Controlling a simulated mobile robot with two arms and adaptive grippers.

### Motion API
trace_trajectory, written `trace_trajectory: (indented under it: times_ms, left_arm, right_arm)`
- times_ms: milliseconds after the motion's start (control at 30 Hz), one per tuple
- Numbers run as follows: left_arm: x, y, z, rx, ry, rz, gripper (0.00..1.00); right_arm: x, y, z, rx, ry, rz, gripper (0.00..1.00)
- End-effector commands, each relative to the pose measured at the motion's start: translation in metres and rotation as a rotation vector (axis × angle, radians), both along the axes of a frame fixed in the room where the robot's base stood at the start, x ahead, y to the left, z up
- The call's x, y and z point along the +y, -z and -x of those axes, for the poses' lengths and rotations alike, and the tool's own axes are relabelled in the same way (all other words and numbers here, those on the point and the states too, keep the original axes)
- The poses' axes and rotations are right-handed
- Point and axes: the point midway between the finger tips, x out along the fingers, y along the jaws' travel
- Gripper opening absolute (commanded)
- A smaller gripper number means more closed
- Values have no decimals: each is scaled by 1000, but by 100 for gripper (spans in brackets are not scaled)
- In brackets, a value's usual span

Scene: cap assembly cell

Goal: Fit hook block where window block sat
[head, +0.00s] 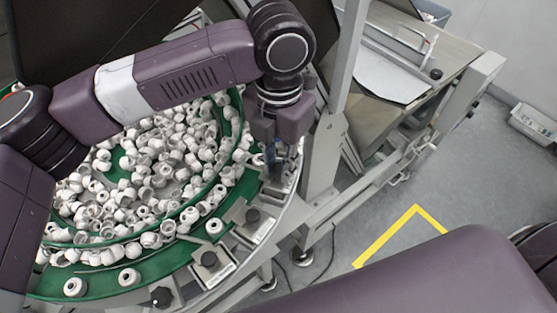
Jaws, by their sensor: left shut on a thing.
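My left gripper (281,158) points down over the right rim of the green bowl feeder (105,283). It is shut on a small block whose shape is mostly hidden by the fingers, so I cannot tell whether it is the hook block or the window block. Along the feeder's front right rim sit small metal blocks with black knobs, one nearer the gripper (237,213) and one lower down (208,268). I cannot tell their kinds from here. My right gripper is out of view.
Many white caps (150,180) fill the bowl, with a few on the green outer track. A grey frame post (333,110) stands just right of my left gripper. A metal chute table (385,80) is behind it. Yellow floor tape (386,240) marks open floor at right.

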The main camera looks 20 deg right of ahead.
Motion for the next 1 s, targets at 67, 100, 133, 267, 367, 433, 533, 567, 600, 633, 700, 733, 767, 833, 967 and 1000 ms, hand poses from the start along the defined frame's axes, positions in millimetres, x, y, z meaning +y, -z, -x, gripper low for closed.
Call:
trace_trajectory:
  times_ms: [67, 100, 133, 267, 367, 433, 533, 567, 600, 633, 700, 733, 767, 833, 967, 1000]
  left_arm:
    - [0, 2, 0, -1, 0, 1, 0]
    - [0, 3, 0, -1, 0, 1, 0]
    - [0, 4, 0, -1, 0, 1, 0]
    - [0, 7, 0, -1, 0, 0, 0]
    - [0, 10, 0, -1, 0, 0, 0]
    - [0, 11, 0, -1, 0, 0, 0]
    - [0, 14, 0, -1, 0, 1, 0]
    - [0, 15, 0, -1, 0, 1, 0]
    - [0, 14, 0, -1, 0, 1, 22]
    - [0, 14, 0, -1, 0, 1, 26]
    - [0, 14, 0, -1, 0, 1, 33]
    - [0, 14, 0, -1, 0, 1, 37]
    - [0, 14, 0, -1, 0, 1, 40]
    - [0, 14, 0, -1, 0, 1, 40]
    - [0, 14, 0, -1, 0, 0, 40]
    - [0, 15, 0, -1, 0, -1, 40]
  right_arm:
    - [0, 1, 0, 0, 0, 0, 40]
    - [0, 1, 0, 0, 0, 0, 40]
    - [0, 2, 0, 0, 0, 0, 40]
    - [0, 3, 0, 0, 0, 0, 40]
    - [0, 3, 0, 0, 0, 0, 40]
    - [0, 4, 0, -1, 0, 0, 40]
    - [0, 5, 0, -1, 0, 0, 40]
    - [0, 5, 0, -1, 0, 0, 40]
    - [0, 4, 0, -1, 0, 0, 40]
    - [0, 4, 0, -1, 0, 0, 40]
    - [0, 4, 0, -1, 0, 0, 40]
    - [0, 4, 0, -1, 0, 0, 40]
    - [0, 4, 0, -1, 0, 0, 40]
    - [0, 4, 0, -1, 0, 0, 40]
    - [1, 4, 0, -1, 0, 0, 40]
    - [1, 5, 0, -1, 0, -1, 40]
